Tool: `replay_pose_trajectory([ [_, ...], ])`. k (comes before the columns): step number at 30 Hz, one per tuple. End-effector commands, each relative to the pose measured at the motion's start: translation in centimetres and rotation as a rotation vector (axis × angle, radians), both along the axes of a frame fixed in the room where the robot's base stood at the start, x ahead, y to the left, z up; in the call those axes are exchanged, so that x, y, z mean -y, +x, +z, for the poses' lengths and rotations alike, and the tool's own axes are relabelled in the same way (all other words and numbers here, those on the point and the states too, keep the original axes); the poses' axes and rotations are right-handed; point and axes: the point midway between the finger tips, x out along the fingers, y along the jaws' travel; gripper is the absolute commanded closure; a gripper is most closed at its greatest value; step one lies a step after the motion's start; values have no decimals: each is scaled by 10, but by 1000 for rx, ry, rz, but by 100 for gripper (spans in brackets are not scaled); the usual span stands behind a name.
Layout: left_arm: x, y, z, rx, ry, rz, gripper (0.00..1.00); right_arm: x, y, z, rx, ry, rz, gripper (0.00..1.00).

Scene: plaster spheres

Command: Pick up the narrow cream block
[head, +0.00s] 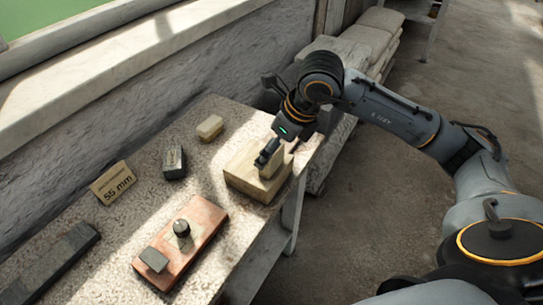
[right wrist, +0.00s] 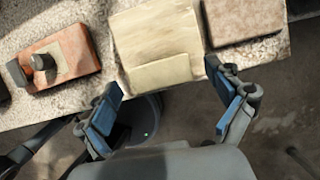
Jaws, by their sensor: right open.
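A narrow cream block (head: 273,168) appears to stand on a wider pale wooden block (head: 240,180) near the table's edge in the head view. In the right wrist view the narrow block (right wrist: 158,73) shows as a strip along the near edge of the wider block (right wrist: 155,32). My right gripper (head: 268,152) is at the narrow block and partly hides it in the head view. In the right wrist view its two fingers (right wrist: 166,98) are open and spread wide, one toward each side of the narrow block, with nothing held. My left gripper is out of view.
A reddish base with a knob (head: 200,222) lies nearer. A brown flat piece (right wrist: 240,18) is beside the wider block. The wall borders the table's far side.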

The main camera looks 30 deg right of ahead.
Motion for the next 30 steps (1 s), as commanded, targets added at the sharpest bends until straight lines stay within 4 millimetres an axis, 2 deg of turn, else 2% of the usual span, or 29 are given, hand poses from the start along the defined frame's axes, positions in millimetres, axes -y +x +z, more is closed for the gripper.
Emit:
replay_pose_trajectory([
  [5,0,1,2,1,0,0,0,-4,6,-17,-1,1,-1,8],
  [12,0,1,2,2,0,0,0,-4,7,-18,1,0,0,8],
  [21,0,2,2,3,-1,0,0,-4,7,-18,1,0,0,69],
  [23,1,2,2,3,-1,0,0,-4,7,-18,1,0,0,79],
  [30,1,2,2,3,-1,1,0,-4,7,-17,3,1,0,79],
])
